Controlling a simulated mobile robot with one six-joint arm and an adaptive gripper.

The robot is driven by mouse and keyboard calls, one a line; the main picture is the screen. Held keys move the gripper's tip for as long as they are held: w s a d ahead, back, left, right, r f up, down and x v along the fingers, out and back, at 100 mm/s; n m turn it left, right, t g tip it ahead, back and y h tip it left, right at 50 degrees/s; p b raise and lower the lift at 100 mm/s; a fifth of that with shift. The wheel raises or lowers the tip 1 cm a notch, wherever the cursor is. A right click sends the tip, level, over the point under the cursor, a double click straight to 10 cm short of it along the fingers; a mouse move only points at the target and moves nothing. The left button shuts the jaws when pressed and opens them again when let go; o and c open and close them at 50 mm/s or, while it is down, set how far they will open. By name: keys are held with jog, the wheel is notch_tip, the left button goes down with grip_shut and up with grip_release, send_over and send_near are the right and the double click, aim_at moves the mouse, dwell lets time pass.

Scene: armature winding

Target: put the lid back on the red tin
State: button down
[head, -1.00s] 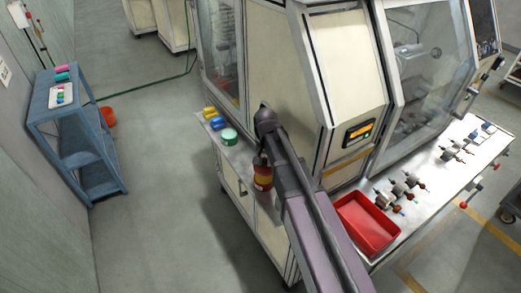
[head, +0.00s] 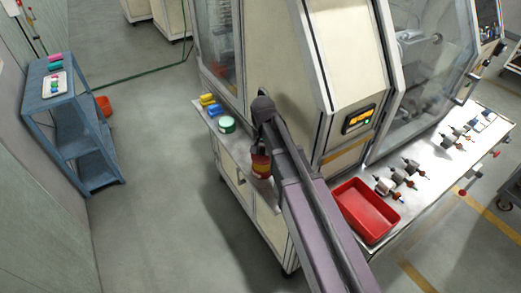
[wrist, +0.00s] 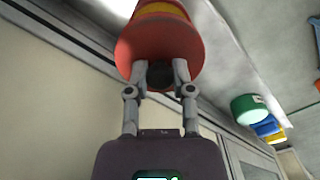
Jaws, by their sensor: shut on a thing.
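The red tin (head: 260,166), with a yellow band, stands on the ledge of the machine, partly behind my arm. In the wrist view its yellow band (wrist: 160,10) shows at the top, beyond the red lid (wrist: 140,50). My gripper (wrist: 161,72) is shut on the dark knob in the middle of the lid. The lid is in line with the tin; I cannot tell whether it rests on the tin or is a little apart. In the head view my gripper is mostly hidden by my arm.
A green round tin (head: 227,125) and blue and yellow blocks (head: 209,103) stand on the ledge (head: 235,145) beside the red tin. The cream machine wall is close on the other side. A red tray (head: 366,211) lies on the bench at right. A blue shelf (head: 85,147) stands left.

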aim_at(262, 165)
jog(key=shift+f+b, duration=2.25)
jog(key=shift+f, duration=0.3)
jog(key=shift+f, duration=0.15)
dwell(0.8)
grip_release()
dwell(0.6)
jog(key=shift+w, duration=0.1)
dwell(0.3)
jog(key=shift+r+p, duration=3.35)
jog(key=shift+r, duration=0.15)
grip_shut()
